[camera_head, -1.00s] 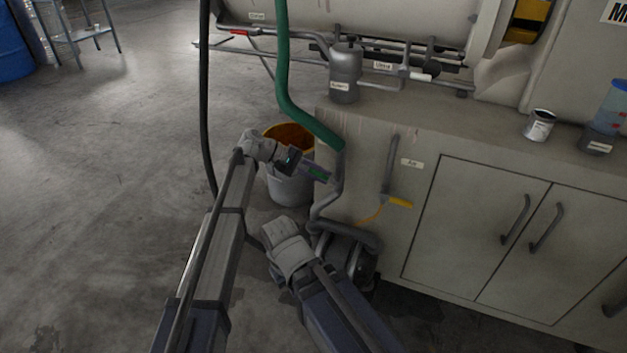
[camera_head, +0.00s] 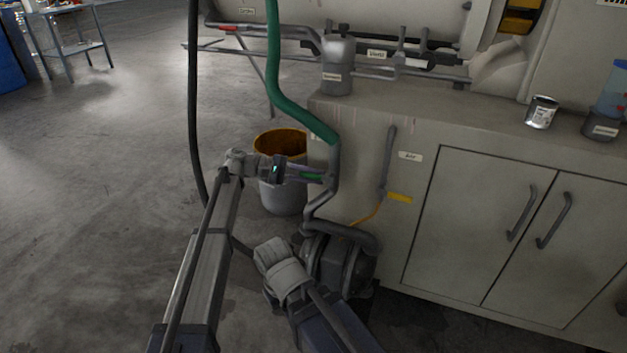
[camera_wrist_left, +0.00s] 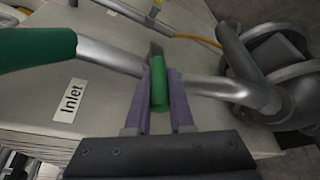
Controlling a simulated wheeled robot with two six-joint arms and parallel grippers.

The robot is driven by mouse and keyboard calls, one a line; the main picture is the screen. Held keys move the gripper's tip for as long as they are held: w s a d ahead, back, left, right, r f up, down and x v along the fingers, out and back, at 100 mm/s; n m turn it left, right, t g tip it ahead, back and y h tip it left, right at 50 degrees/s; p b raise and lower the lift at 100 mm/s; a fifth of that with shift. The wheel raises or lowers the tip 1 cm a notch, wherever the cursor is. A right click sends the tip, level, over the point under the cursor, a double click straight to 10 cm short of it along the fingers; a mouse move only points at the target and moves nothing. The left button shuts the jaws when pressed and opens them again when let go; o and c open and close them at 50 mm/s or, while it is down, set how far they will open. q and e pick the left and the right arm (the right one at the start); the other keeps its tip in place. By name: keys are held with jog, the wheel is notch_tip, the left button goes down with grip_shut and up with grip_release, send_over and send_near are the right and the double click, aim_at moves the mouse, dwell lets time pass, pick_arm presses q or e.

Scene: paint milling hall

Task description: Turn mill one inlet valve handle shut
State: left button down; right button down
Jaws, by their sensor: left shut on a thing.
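The inlet valve handle is a green lever (camera_wrist_left: 159,85); it also shows in the head view (camera_head: 313,176). It lies crosswise to the grey pipe (camera_wrist_left: 110,58), which leads from the green hose (camera_wrist_left: 35,48) down to the pump. My left gripper (camera_wrist_left: 157,112) is shut on the lever, one purple-grey finger on each side. In the head view my left gripper (camera_head: 305,175) comes to the lever from the left. An "Inlet" label (camera_wrist_left: 69,101) is on the cabinet beside the pipe. A second arm of mine shows at bottom centre, with no fingers visible.
A grey pump (camera_head: 340,262) stands low by the cabinet (camera_head: 360,130). A yellow handle (camera_head: 399,198) is right of the inlet pipe, near an "Air" label. A bucket (camera_head: 283,195) stands behind my left gripper. A dark hose (camera_head: 194,100) hangs at left. The floor at left is open.

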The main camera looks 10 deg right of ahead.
pick_arm(q)
jog(key=shift+s, duration=0.1)
jog(key=c, duration=0.8)
grip_release()
jog(key=p+v, duration=0.1)
jog(key=v, duration=0.6)
jog(key=shift+a, duration=0.3)
